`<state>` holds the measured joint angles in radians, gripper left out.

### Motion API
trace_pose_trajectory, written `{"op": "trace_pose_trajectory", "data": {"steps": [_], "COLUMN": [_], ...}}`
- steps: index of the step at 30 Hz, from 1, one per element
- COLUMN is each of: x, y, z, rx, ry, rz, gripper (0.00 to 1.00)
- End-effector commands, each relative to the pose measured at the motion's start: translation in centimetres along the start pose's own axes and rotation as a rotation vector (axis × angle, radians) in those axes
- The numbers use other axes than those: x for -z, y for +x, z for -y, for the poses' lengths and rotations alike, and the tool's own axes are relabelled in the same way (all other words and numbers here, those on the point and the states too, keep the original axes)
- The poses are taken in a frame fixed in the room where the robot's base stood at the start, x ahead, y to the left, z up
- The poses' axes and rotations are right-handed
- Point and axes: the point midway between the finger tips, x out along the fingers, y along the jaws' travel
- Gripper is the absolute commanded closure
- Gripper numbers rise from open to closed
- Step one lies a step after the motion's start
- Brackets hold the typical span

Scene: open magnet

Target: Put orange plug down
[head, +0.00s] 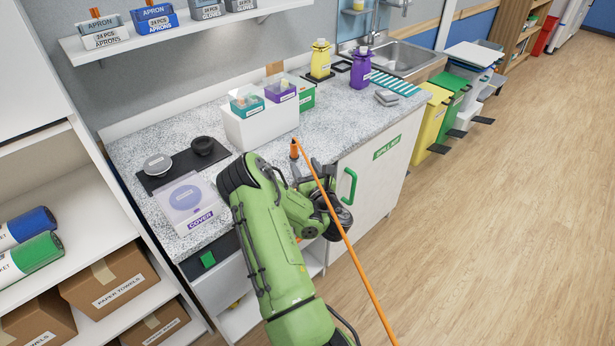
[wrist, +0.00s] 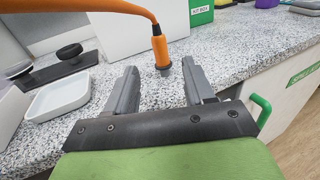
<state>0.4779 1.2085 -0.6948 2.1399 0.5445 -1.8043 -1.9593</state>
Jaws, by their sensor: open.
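The orange plug (wrist: 160,50) stands upright on the speckled grey counter (wrist: 220,60), with its orange cable (wrist: 110,10) bending away from its top. In the head view the plug (head: 294,149) is near the counter's front edge, and the cable (head: 350,245) runs down to the lower right. My gripper (wrist: 158,85) is open, with its two grey fingers pointing toward the plug. The plug shows between and just beyond the fingertips, with no visible contact. My green arm hides part of the counter front in the head view.
A white box (head: 262,125) holding small bins stands behind the plug. A white tray (wrist: 60,97) lies left of my fingers. A clear cover (head: 187,200) stands at the counter's left. A green handle (head: 349,186) sticks out of the cabinet front. The floor at right is clear.

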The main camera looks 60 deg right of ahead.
Motion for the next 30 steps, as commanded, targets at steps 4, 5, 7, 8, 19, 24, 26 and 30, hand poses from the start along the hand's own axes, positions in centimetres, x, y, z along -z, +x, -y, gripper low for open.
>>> {"op": "trace_pose_trajectory", "data": {"steps": [4,5,7,8,19,24,26,30], "x": [0.1,0.1,0.0,0.0,-8.0,-10.7,-11.5,-13.5], "y": [-2.0,-2.2,-2.4,-2.4,-0.6,-3.2,-5.2,-13.1], "z": [0.1,0.0,0.0,0.0,-1.0,-7.5,-11.1,-19.6], "rx": [0.001,0.001,-0.001,-0.001,0.312,0.493,0.561,0.772], "ry": [0.001,0.001,0.001,0.000,0.826,1.583,1.824,2.239], "rz": [0.000,0.000,0.001,0.001,0.101,0.007,-0.080,-0.369], "gripper": [0.47,0.47,0.47,0.47,0.47,0.47,0.47,0.47]}}
